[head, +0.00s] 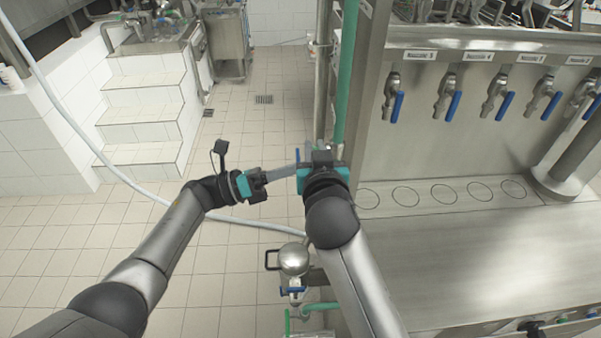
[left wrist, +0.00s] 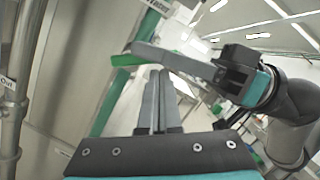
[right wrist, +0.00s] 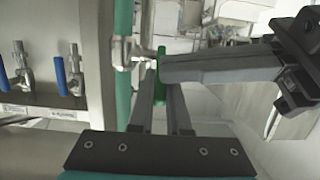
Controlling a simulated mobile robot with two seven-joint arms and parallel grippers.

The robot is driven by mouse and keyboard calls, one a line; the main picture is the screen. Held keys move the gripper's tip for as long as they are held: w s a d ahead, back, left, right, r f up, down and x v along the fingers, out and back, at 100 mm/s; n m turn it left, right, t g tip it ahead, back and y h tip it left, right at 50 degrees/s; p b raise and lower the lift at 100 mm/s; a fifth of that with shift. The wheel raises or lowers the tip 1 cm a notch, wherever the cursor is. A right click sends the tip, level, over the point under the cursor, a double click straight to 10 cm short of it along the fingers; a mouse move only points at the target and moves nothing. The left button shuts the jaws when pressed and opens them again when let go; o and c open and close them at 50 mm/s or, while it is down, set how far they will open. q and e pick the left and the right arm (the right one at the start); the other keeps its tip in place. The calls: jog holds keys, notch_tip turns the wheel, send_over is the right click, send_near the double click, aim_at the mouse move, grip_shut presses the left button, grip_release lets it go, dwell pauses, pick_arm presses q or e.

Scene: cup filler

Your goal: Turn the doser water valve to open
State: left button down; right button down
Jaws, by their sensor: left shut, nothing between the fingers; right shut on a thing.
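The doser water valve has a metal body (right wrist: 125,55) and a green handle (right wrist: 161,72), seen in the right wrist view beside the green pipe. My right gripper (head: 318,155) is shut on the green handle, which shows between its fingertips (right wrist: 161,95). In the head view the valve is hidden behind this gripper. The green handle also shows in the left wrist view (left wrist: 126,59). My left gripper (head: 292,169) is shut and empty. Its closed fingers reach right, close to the right gripper; in the left wrist view they point up (left wrist: 158,80). Whether they touch the handle, I cannot tell.
The green pipe (head: 347,70) runs upright beside the steel dosing panel (head: 440,160), which has several taps with blue levers (head: 397,107). A steel counter (head: 470,260) fills the right. A pale hose (head: 60,100) crosses the tiled floor, which is open at left centre.

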jog(key=shift+r, duration=0.1)
pick_arm(q)
jog(key=shift+w+r, duration=0.35)
jog(key=shift+r, duration=0.25)
pick_arm(e)
jog(key=c, duration=1)
grip_release()
jog(key=shift+c, duration=0.2)
jog(key=shift+o, duration=0.7)
pick_arm(q)
jog(key=shift+r, duration=0.1)
pick_arm(e)
jog(key=shift+a+f, duration=0.1)
jog(key=shift+f, duration=0.15)
jog(key=shift+s, duration=0.15)
